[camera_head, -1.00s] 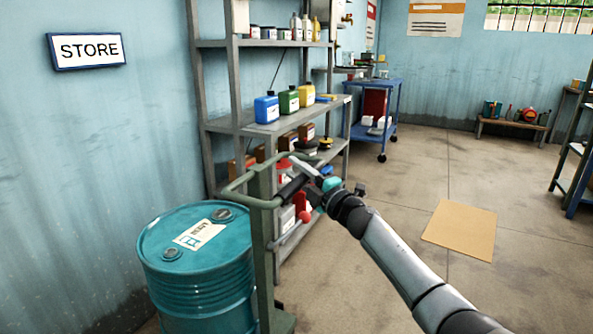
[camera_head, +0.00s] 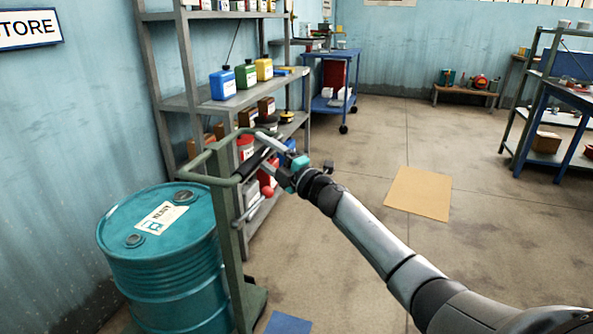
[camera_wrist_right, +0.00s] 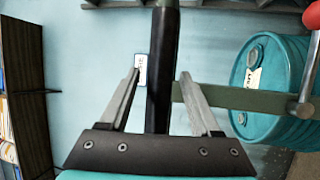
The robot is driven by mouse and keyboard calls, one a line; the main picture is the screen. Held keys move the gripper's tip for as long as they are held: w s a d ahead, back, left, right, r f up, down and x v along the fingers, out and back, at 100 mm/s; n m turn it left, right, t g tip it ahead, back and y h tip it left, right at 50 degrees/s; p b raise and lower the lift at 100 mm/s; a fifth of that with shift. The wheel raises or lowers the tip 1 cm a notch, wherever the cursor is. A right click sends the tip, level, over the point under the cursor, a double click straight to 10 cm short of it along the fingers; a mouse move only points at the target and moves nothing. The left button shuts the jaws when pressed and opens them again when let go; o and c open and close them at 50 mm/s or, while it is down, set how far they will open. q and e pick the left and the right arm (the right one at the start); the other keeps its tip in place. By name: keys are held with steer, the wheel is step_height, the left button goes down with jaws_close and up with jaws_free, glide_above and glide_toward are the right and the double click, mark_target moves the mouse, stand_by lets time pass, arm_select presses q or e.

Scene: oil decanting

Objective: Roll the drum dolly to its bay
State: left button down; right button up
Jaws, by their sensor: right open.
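The teal drum (camera_head: 165,270) with a white label stands at the lower left, upright on or against the green drum dolly (camera_head: 228,250). The dolly's post rises to a looped handle with a black grip (camera_head: 248,168). My right gripper (camera_head: 264,152) is at this handle, with its fingers apart. In the right wrist view the black grip (camera_wrist_right: 162,60) passes between the open fingers, with space on both sides. The drum also shows there at the right (camera_wrist_right: 290,70). The drum's underside and the dolly's wheels are hidden. My left gripper is out of view.
A grey shelf rack (camera_head: 180,103) with bottles and boxes stands close behind the dolly. A tan square (camera_head: 418,193) lies on open floor to the right; a blue patch (camera_head: 288,323) lies near the dolly's foot. A blue cart (camera_head: 330,95) and blue bench (camera_head: 560,125) stand farther off.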

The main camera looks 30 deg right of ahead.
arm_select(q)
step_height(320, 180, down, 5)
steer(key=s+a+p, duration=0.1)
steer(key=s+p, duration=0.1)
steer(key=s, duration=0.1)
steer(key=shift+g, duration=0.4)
arm_select(e)
steer(key=v, duration=1.2)
steer(key=shift+s+d, duration=0.15)
steer(key=shift+s, duration=0.2)
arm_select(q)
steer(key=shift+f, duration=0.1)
